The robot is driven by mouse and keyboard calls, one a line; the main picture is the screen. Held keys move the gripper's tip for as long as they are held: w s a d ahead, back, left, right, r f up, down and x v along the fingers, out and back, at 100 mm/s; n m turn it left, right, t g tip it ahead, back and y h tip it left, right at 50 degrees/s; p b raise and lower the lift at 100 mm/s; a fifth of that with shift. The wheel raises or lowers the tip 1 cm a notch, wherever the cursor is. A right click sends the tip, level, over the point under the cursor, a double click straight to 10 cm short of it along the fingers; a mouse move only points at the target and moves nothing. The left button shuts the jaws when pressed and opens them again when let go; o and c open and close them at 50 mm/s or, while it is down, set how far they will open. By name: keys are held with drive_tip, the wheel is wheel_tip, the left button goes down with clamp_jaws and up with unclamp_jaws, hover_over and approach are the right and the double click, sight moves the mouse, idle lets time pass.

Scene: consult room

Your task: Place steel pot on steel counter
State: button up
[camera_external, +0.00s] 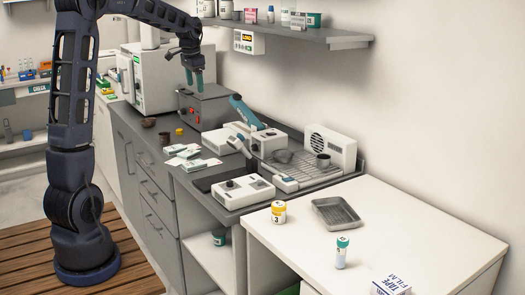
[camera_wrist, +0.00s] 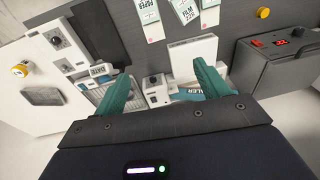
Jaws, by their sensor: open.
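I cannot make out the pot in the wrist view.
A grey box with red controls (camera_external: 204,106), a teal-armed device (camera_external: 268,140) and a white appliance (camera_external: 330,148) crowd the counter. Small brown cups (camera_external: 164,138) stand at left. A shelf (camera_external: 300,34) overhangs. The white table holds a metal tray (camera_external: 335,212) and has free room.

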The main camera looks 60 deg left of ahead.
drive_tip(key=s+d+r, duration=0.1)
drive_tip(key=s+d, duration=0.3)
drive_tip(key=d, duration=0.3)
drive_tip(key=s+d+r+t, duration=0.1)
drive_tip(key=s+d+r, duration=0.1)
drive_tip(key=s+d, duration=0.35)
drive_tip(key=s+d+r, duration=0.1)
drive_tip(key=s+d, duration=0.1)
drive_tip(key=d, duration=0.7)
drive_tip(key=s+d+f+t, duration=0.1)
drive_tip(key=s+d+f, duration=0.2)
drive_tip(key=s+d, duration=0.3)
drive_tip(key=s+d+f+t+h, duration=0.1)
drive_tip(key=s+d+f, duration=0.2)
drive_tip(key=s+d, duration=0.4)
drive_tip(key=s, duration=0.5)
drive_tip(key=shift+s, duration=0.15)
